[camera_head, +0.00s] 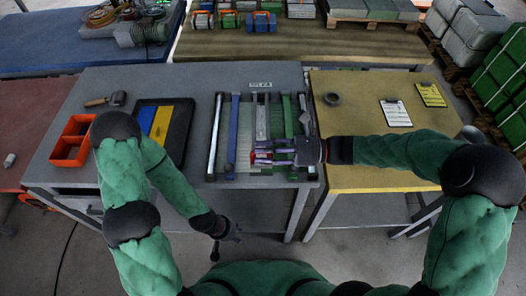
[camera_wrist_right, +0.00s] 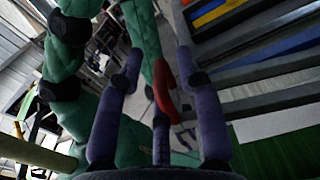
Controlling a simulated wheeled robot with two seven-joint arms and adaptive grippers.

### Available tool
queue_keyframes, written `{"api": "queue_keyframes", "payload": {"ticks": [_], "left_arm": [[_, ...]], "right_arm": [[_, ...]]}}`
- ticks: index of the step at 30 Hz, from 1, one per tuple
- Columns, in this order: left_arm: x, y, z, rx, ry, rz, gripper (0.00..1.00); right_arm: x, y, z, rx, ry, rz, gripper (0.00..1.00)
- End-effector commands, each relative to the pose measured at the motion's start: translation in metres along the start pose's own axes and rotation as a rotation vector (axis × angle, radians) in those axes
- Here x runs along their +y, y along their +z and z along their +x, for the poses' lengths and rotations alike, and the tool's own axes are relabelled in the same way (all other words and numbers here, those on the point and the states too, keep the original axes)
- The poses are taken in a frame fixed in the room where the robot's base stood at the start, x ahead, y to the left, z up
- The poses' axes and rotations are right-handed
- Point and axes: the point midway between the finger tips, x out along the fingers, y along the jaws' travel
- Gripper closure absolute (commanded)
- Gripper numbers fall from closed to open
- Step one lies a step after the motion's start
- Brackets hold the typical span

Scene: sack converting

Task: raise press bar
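The press frame (camera_head: 213,140) lies on the grey table in the head view. It has dark side rails and a blue bar (camera_head: 233,128), a grey bar (camera_head: 261,118) and a green bar (camera_head: 287,115) across a pale and green bed. I cannot tell which one is the press bar. My right gripper (camera_head: 257,151) is over the frame's right half, purple fingers pointing left and hiding parts of the bars. My left gripper (camera_head: 229,237) hangs low in front of the table, small and dark.
A dark tray (camera_head: 181,146) with blue and yellow pieces and orange bins (camera_head: 68,152) stand left of the press. A mallet (camera_head: 97,102) lies behind the bins. The yellow table (camera_head: 355,93) at right holds a tape roll (camera_head: 332,99) and clipboards (camera_head: 396,112).

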Motion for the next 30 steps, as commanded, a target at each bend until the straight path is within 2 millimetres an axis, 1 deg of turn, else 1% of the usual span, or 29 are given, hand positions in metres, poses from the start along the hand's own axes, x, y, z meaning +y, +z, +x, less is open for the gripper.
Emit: {"api": "queue_keyframes", "payload": {"ticks": [3,11,12,14,15,16,25,30], "left_arm": [[-0.001,0.000,0.002,0.000,0.000,0.000,0.60],[0.000,0.000,0.001,0.000,0.000,0.000,0.60],[0.000,0.000,0.001,0.000,0.000,0.000,0.60],[0.000,0.000,0.001,0.000,0.000,0.000,0.60],[0.000,0.000,0.001,0.000,0.000,0.000,0.60],[0.000,0.000,0.001,0.000,0.000,0.000,0.60],[0.000,0.000,0.000,0.000,0.000,0.000,0.60],[0.004,0.000,-0.010,0.000,0.000,0.000,0.60]], "right_arm": [[0.000,0.000,0.005,0.000,-0.001,0.000,0.64],[0.000,0.000,0.006,0.000,-0.002,0.001,0.64],[0.000,0.000,0.006,0.000,-0.002,0.001,0.70],[0.000,0.000,0.006,0.000,-0.001,0.001,0.86],[0.000,0.000,0.006,0.000,-0.001,0.001,0.98],[0.000,0.000,0.006,0.000,-0.001,0.001,1.00],[-0.001,0.002,0.006,0.000,-0.001,0.003,1.00],[-0.003,0.010,0.005,-0.001,-0.002,0.019,1.00]]}}
